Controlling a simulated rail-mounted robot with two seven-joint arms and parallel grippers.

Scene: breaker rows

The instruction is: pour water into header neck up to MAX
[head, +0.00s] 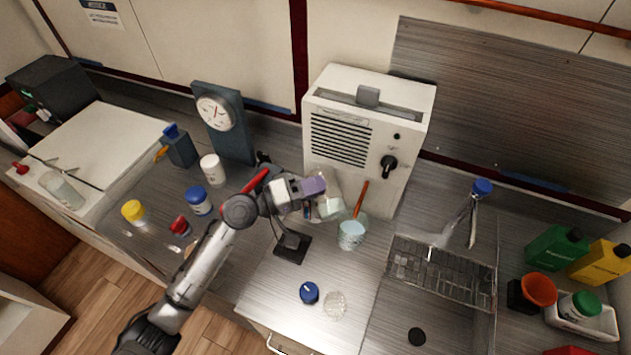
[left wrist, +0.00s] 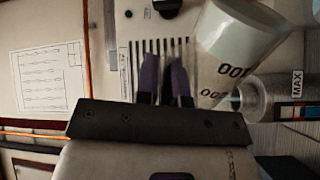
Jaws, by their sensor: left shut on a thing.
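My left gripper (head: 314,187) has purple finger pads and is shut on a clear beaker (head: 329,206) in front of the white cabinet. The fingers (left wrist: 165,75) show in the left wrist view, beside the beaker (left wrist: 238,45) with its 100 and 200 marks. The beaker is tilted, with pale water in its lower part. A clear upright cylinder with a MAX label, the header neck (left wrist: 268,98), stands close to the beaker's rim side. Its water level is not clear. Whether water is flowing cannot be told. My right gripper is not in view.
The white cabinet (head: 332,87) stands behind. A pale cup (head: 351,236) with an orange stick stands right of a dark square base (head: 292,250). A blue cap (head: 309,293) and a clear disc (head: 335,304) lie in front. A sink rack (head: 440,273) is right.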

